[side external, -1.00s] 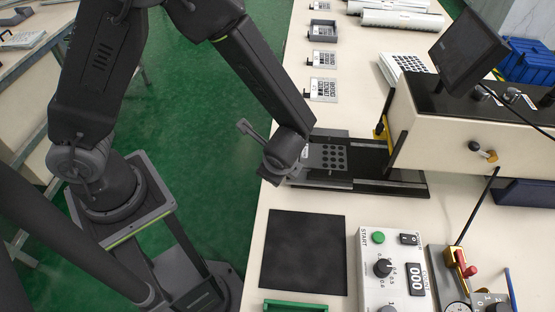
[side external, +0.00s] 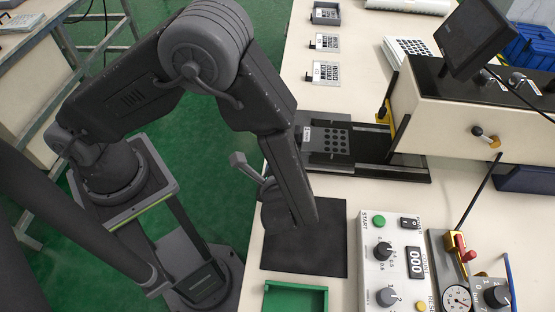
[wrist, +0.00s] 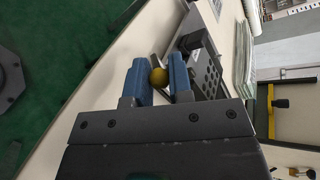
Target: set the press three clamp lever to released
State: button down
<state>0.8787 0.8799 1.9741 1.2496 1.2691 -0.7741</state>
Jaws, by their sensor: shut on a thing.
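A green tray (side external: 295,297) lies in front of the mat. Tag cards (side external: 326,72) lie at the back.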

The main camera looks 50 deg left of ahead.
jog(key=shift+a+f, duration=0.1)
dwell(0.4)
jog(key=c, duration=1)
grip_release()
jog(key=shift+c, duration=0.2)
jog(key=shift+v, duration=3.8)
